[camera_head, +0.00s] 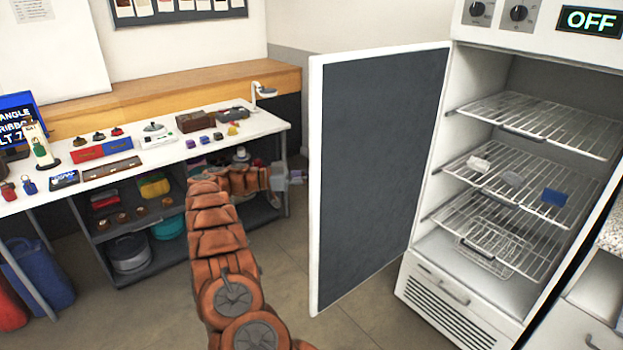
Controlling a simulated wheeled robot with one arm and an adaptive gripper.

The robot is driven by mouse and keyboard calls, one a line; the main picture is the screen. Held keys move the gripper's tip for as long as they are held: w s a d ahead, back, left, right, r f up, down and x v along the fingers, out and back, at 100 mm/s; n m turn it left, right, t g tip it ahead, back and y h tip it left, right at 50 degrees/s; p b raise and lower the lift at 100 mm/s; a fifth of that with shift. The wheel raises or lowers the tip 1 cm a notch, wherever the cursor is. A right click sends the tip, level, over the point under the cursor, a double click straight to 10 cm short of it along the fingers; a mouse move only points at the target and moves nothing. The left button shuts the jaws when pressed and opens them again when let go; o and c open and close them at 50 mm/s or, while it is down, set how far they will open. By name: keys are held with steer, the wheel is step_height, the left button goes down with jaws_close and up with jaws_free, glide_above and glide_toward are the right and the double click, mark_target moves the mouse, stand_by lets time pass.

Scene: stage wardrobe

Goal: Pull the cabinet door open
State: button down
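The cabinet (480,180) stands at the right, a white upright unit with wire shelves inside. Its door (375,170) is hinged at the cabinet's left side and stands wide open, its dark inner panel facing me. My orange arm rises from the bottom middle and bends right behind the worktable's front edge line. My gripper (281,178) seems to be the small grey part at the arm's end, just left of the door's free edge. Its fingers are too small and partly hidden to read, and I cannot tell whether it touches the door. No handle shows on the door's visible face.
A white worktable (140,165) with small items and lower shelves stands at the left. Small cards lie on the cabinet's middle wire shelf (525,185). A white drawer unit (585,325) is at the lower right. Bare floor (365,315) lies before the door.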

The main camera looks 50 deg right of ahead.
steer(key=shift+w+d+r, duration=0.1)
steer(key=shift+d+r, duration=0.05)
steer(key=shift+d, duration=0.05)
stand_by(0.3)
steer(key=c, duration=1.3)
jaws_free()
steer(key=shift+o, duration=1)
steer(key=shift+w+a, duration=0.1)
steer(key=shift+a, duration=0.05)
